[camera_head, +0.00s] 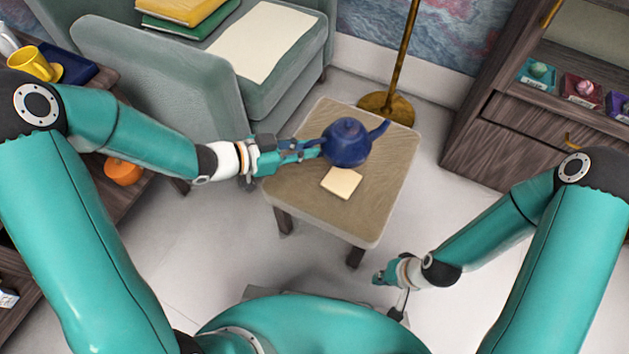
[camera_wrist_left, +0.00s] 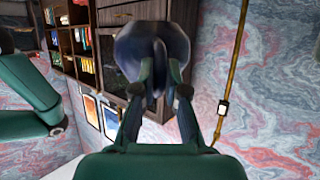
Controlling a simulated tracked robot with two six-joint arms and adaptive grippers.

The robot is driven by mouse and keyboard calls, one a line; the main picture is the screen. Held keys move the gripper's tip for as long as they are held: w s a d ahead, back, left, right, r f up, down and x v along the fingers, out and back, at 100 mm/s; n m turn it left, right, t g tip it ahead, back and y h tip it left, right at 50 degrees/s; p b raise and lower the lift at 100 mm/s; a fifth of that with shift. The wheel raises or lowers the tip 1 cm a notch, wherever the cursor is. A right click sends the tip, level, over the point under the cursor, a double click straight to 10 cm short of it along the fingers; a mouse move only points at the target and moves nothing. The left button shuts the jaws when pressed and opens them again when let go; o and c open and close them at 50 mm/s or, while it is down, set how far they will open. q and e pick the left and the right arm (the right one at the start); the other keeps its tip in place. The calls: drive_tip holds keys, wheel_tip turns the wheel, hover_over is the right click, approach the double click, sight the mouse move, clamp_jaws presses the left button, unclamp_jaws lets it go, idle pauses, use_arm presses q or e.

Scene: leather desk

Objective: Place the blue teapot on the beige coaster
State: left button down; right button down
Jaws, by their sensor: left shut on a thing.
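The blue teapot (camera_head: 346,143) is over the small wooden table, behind the coaster, with its spout to the right. I cannot tell whether its base touches the tabletop. The beige coaster (camera_head: 341,183) lies flat and bare on the table in front of the teapot. My left gripper (camera_head: 314,149) comes in from the left and is shut on the teapot's handle side. In the left wrist view the teapot (camera_wrist_left: 152,50) shows dark between the fingers of the left gripper (camera_wrist_left: 160,92). My right gripper (camera_head: 380,277) is away from the table, low in front; its fingers are too small to read.
The wooden table (camera_head: 390,185) has free room around the coaster. A green armchair (camera_head: 160,85) with a cream sheet (camera_head: 262,42) stands behind left. A brass lamp stand (camera_head: 388,104) rises behind the table. A dark cabinet (camera_head: 510,130) stands at the right.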

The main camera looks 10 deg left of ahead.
use_arm(q)
wheel_tip(320, 180, down, 12)
drive_tip(key=b, duration=0.4)
drive_tip(key=shift+f, duration=0.1)
drive_tip(key=c, duration=1.2)
unclamp_jaws()
drive_tip(key=shift+f, duration=0.1)
